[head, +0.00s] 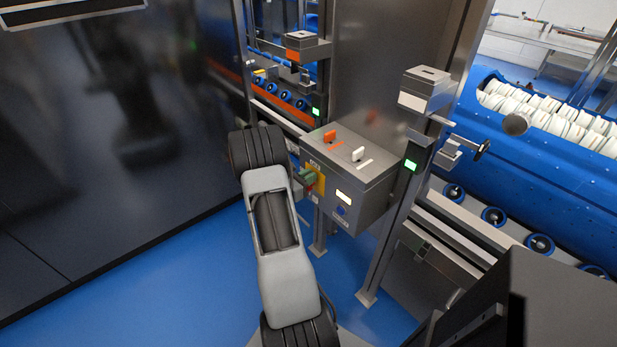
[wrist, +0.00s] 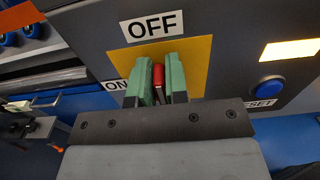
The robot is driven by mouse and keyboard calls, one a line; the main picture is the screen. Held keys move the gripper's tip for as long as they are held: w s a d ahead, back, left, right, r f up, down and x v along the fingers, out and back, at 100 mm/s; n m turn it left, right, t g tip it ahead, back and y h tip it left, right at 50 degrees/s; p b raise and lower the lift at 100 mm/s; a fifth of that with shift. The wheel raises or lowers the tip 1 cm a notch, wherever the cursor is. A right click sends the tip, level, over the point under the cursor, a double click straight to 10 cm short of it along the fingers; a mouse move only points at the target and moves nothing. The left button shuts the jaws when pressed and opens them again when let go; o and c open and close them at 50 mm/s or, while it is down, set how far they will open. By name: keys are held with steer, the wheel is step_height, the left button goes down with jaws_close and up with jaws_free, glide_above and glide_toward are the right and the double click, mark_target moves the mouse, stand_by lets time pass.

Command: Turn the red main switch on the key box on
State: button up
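The key box (head: 372,192) is a grey box on posts, with a yellow plate (head: 318,171) on its front. In the wrist view the yellow plate (wrist: 197,58) has an OFF label (wrist: 152,26) above it and an ON label (wrist: 115,86) at its left. The red main switch (wrist: 158,75) points up toward OFF. My gripper (wrist: 159,78) has its green fingers on either side of the red handle, with almost no gap visible. In the head view my gripper (head: 306,178) is at the box front and hides most of the switch.
A blue RESET button (wrist: 268,88) and a lit yellow panel (wrist: 290,49) are right of the plate. On the box top are an orange knob (head: 330,136) and a white knob (head: 358,154). Metal posts and a blue tub carrier (head: 540,165) stand to the right.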

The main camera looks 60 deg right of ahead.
jaws_close()
steer(key=shift+w+d+f+n+p, duration=0.15)
steer(key=shift+w+f+n+p, duration=0.55)
steer(key=shift+n, duration=2.25)
steer(key=shift+w+d+f+n+p, duration=0.15)
steer(key=shift+f+n+p, duration=0.3)
steer(key=shift+n+p, duration=1.6)
steer(key=shift+w+d+f+n, duration=0.1)
steer(key=shift+w+f+n, duration=0.4)
steer(key=shift+n, duration=3.3)
steer(key=shift+s+f+n, duration=0.1)
steer(key=shift+f+n, duration=0.05)
steer(key=shift+n, duration=0.15)
